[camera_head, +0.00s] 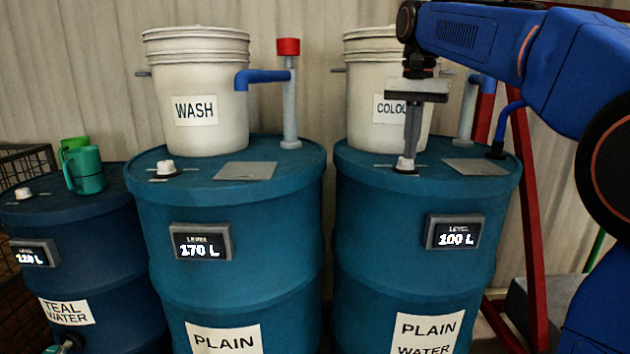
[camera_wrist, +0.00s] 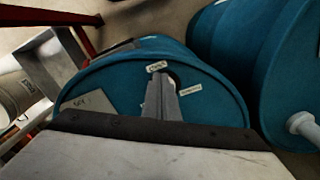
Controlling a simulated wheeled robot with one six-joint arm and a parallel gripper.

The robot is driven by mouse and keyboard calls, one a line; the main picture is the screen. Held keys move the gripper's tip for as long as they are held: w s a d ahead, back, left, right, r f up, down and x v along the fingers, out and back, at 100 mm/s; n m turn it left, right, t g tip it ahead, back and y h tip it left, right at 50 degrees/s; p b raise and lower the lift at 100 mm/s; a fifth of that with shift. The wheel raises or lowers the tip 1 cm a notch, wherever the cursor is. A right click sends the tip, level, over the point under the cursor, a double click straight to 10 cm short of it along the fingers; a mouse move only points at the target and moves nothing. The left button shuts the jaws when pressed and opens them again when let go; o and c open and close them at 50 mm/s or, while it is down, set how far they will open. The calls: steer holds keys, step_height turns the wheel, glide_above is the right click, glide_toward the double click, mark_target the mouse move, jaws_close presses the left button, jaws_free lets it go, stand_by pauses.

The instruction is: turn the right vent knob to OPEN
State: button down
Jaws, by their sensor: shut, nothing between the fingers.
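The right vent knob (camera_head: 404,164) is a small white knob on a dark base, on top of the right teal drum (camera_head: 352,160). Small label strips lie on the lid beside it, too small to read in the head view. My gripper (camera_head: 410,152) points straight down with its fingers shut, its tips at or just above the knob. I cannot tell whether they touch it. The knob's pointing direction is hidden.
A white COLOUR bucket (camera_head: 372,75) stands close behind my gripper, with a grey pipe (camera_head: 467,112) to its right. A flat plate (camera_head: 476,167) lies on the right lid. The middle drum (camera_head: 230,290) has its own white knob (camera_head: 166,168) and a WASH bucket (camera_head: 197,80).

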steer(key=shift+f, duration=0.95)
steer(key=shift+w+a, duration=0.3)
steer(key=shift+a, duration=0.4)
steer(key=shift+w+a, duration=0.4)
steer(key=shift+a, duration=0.05)
stand_by(0.7)
steer(key=shift+s+a, duration=0.2)
steer(key=shift+a, duration=0.1)
step_height(320, 180, up, 6)
stand_by(0.7)
steer(key=shift+s+d+f, duration=0.15)
steer(key=shift+d+f, duration=0.25)
steer(key=shift+f, duration=0.6)
steer(key=shift+s+d+f, duration=0.15)
steer(key=shift+d+f, duration=0.3)
steer(key=shift+f, duration=0.5)
steer(key=shift+s+d+f, duration=0.15)
steer(key=shift+d+f, duration=0.25)
steer(key=shift+f, duration=0.6)
